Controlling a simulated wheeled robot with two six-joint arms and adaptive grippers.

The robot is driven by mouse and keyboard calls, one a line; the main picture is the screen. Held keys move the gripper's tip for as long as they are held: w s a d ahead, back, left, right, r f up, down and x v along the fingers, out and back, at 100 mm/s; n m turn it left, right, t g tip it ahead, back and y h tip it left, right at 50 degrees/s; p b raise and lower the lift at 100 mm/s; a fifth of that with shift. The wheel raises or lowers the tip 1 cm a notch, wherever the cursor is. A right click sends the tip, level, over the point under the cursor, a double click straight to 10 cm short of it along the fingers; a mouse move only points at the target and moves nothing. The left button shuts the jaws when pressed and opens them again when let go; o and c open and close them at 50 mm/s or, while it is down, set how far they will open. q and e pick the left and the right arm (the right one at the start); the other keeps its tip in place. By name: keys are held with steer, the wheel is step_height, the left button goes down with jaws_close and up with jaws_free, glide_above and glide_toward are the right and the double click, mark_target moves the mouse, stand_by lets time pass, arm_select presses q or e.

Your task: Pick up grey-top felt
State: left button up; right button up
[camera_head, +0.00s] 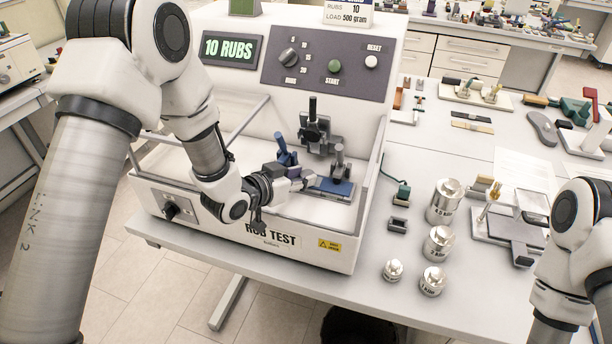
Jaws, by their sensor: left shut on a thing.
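My left gripper (304,182) reaches into the tray of the rub tester (300,232), low over its front part. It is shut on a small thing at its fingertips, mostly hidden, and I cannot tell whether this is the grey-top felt. Just right of the fingertips is a flat blue piece (336,188) under a grey clamp (340,165). A small block with a dark grey top (398,225) lies on the table right of the tester; I cannot tell if it is a felt. A green-topped block (403,192) lies behind it. My right gripper is out of the picture.
The tester's clear side walls and upright rubbing head (315,132) stand close around my left gripper. A blue-handled lever (285,152) is just behind it. Several silver weights (438,243) stand on the table to the right, beside a metal fixture (510,228).

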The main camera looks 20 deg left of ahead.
arm_select(q)
steer(key=shift+d, duration=0.15)
step_height(320, 180, up, 28)
steer(key=shift+p, duration=0.3)
steer(key=shift+w, duration=0.1)
